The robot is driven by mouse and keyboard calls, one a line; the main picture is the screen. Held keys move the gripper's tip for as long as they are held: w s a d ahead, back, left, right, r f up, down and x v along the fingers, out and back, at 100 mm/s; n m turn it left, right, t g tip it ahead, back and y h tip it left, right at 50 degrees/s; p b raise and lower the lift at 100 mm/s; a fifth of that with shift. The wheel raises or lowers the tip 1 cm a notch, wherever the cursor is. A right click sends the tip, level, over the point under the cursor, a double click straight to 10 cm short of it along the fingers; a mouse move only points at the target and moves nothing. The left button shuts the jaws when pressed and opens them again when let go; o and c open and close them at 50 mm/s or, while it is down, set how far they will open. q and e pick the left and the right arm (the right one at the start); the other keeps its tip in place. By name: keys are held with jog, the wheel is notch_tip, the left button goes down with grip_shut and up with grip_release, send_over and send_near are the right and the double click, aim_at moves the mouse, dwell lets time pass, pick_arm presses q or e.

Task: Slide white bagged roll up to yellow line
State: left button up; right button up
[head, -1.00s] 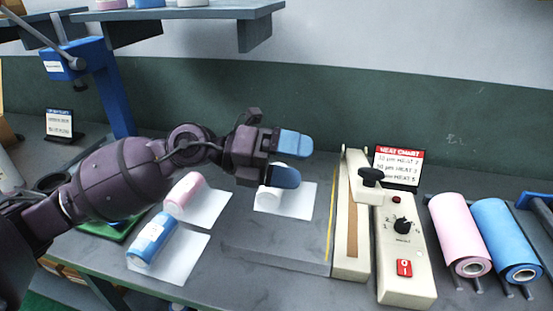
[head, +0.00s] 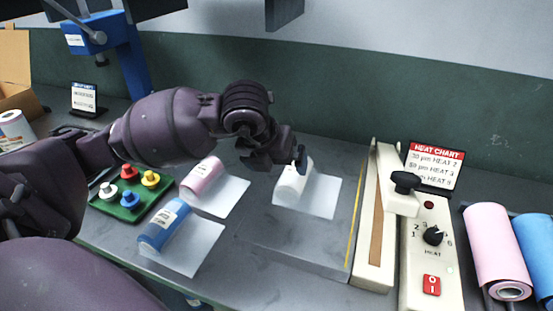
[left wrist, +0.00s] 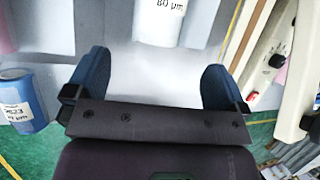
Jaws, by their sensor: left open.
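The white bagged roll (head: 292,184) lies in its clear bag on the grey platform (head: 300,238), to the left of the yellow line (head: 354,222), with bare platform between. My right gripper is not in view.
The sealer (head: 430,250) stands right of the yellow line, with a heat chart (head: 435,165) behind it. Pink (head: 203,178) and blue (head: 163,228) bagged rolls lie left. A green tray (head: 126,208) with coloured knobs is further left. Pink and blue film rolls lie far right.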

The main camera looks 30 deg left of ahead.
aim_at(288, 180)
pick_arm(q)
jog(key=b+x, duration=0.1)
jog(key=x, duration=0.9)
jog(key=shift+b, duration=0.35)
jog(key=shift+d, duration=0.15)
jog(key=c, duration=1.2)
